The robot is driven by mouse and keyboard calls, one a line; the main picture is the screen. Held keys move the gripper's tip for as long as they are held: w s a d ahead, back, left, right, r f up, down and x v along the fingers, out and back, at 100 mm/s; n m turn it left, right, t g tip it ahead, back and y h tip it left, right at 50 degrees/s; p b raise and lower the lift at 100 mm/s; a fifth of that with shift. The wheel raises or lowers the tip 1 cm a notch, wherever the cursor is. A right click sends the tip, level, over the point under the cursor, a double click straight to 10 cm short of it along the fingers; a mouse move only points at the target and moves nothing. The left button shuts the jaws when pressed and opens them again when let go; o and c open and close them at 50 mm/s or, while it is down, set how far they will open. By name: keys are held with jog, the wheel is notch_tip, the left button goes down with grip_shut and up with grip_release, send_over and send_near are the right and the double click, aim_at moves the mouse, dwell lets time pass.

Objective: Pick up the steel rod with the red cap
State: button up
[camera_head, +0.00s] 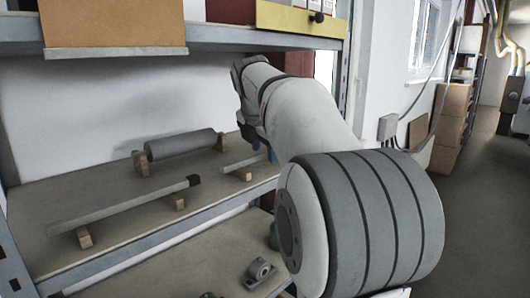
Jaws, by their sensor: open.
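No red cap shows in this view. A long steel bar (125,208) with a black end lies across two small wooden blocks on the middle shelf. A shorter light bar (243,163) lies behind it to the right, its right end by my arm and partly hidden. A thick grey roller (181,144) rests at the back of the shelf, also on wooden supports. My gripper (252,137) is only partly seen, dark, at the far end of my arm above the right part of the shelf. It is open, and its fingertips are mostly hidden.
The shelf (130,244) has a metal front edge. An upper shelf (215,36) with an orange-brown box (112,22) and a yellow-fronted box (300,20) hangs above. A grey bearing block (260,271) lies on the lower level. Open floor lies at right.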

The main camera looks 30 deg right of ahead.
jog(key=shift+c, duration=0.5)
grip_shut()
